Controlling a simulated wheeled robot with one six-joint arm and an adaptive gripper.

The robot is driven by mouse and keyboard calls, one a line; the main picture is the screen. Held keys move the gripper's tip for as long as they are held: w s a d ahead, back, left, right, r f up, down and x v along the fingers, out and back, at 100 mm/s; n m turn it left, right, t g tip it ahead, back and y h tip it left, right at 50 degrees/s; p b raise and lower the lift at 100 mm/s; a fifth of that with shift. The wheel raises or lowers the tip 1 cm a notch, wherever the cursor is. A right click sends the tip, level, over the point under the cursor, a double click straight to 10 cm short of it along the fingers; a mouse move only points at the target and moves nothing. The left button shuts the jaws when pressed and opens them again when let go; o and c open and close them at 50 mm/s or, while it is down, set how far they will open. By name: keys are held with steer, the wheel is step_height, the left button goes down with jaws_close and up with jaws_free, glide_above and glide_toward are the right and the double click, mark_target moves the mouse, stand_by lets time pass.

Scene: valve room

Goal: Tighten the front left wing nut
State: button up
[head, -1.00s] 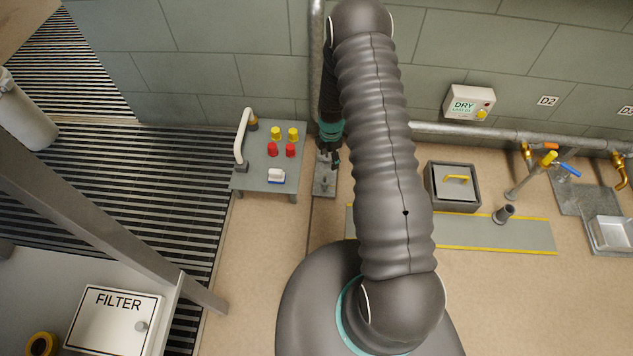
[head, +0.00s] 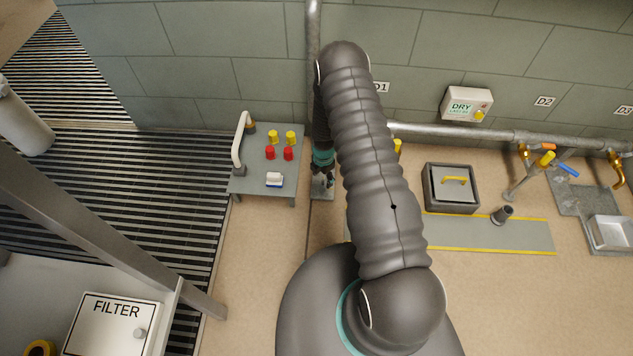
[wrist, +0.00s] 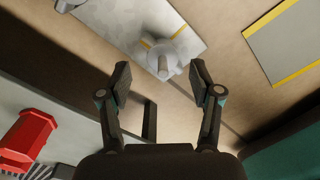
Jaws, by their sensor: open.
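My gripper (wrist: 160,68) is open and empty, its two fingers spread in the wrist view. A pale grey round piece with an upright stud and a yellow mark (wrist: 168,55) shows just beyond and between the fingertips, apart from them. It looks like a wing nut on its stud, but its wings are not clear. It stands on a grey plate (wrist: 125,22); a second grey fitting (wrist: 68,4) is cut off at the top edge. In the head view my gripper (head: 328,181) is over the plate (head: 320,194), which it mostly hides; no nut can be made out there.
A vertical pipe (head: 313,40) and wall stand behind. A yellow-edged strip (head: 480,235) lies right.

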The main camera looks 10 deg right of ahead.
mark_target(323, 186)
steer(key=shift+f, duration=1.3)
